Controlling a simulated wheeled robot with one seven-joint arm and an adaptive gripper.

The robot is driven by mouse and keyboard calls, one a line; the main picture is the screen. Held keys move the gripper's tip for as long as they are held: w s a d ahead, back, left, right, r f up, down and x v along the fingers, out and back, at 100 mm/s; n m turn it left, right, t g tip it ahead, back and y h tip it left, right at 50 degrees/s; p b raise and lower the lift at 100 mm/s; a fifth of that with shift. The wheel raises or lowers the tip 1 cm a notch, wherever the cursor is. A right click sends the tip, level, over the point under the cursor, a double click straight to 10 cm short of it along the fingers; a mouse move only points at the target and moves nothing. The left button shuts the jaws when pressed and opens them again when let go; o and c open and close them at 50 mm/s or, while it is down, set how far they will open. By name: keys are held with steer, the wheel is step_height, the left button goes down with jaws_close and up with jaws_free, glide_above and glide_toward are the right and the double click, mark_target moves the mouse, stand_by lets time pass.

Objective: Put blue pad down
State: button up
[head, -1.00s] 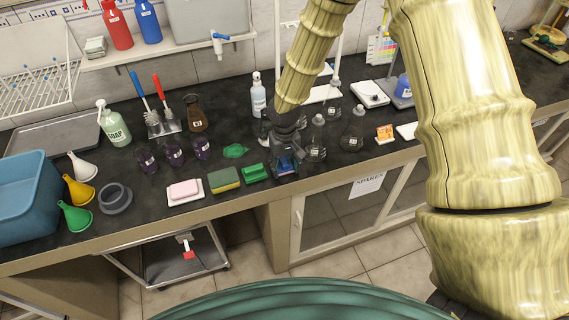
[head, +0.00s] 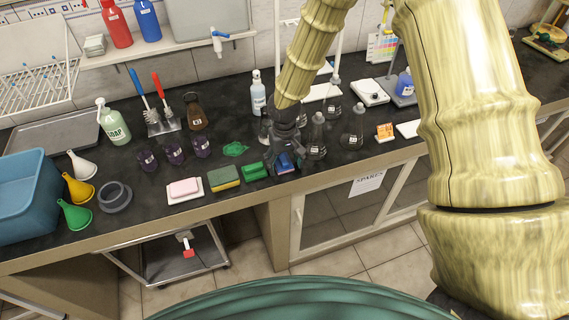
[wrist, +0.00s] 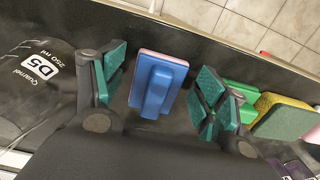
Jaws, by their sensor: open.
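The blue pad (head: 285,165) is on the dark bench top near the front edge, right of the green pad. In the wrist view the blue pad (wrist: 153,84) shows a raised grip block on top and a pinkish edge on its far side. My gripper (head: 284,151) is just over it, pointing down. In the wrist view my gripper (wrist: 160,72) is open, with its green-padded fingers on either side of the blue pad and a visible gap at each side. Part of the pad is hidden by the gripper in the head view.
The green pad (head: 255,171) and a yellow-green sponge (head: 224,178) lie close by on the left. Flasks (head: 317,140) stand close on the right. The bench's front edge is near. A small green puddle (head: 235,149) lies behind the green pad.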

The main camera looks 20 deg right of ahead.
mark_target(285, 162)
step_height(285, 162, up, 11)
steer(key=b, duration=0.3)
steer(key=shift+r, duration=0.2)
steer(key=shift+s, duration=0.1)
stand_by(0.6)
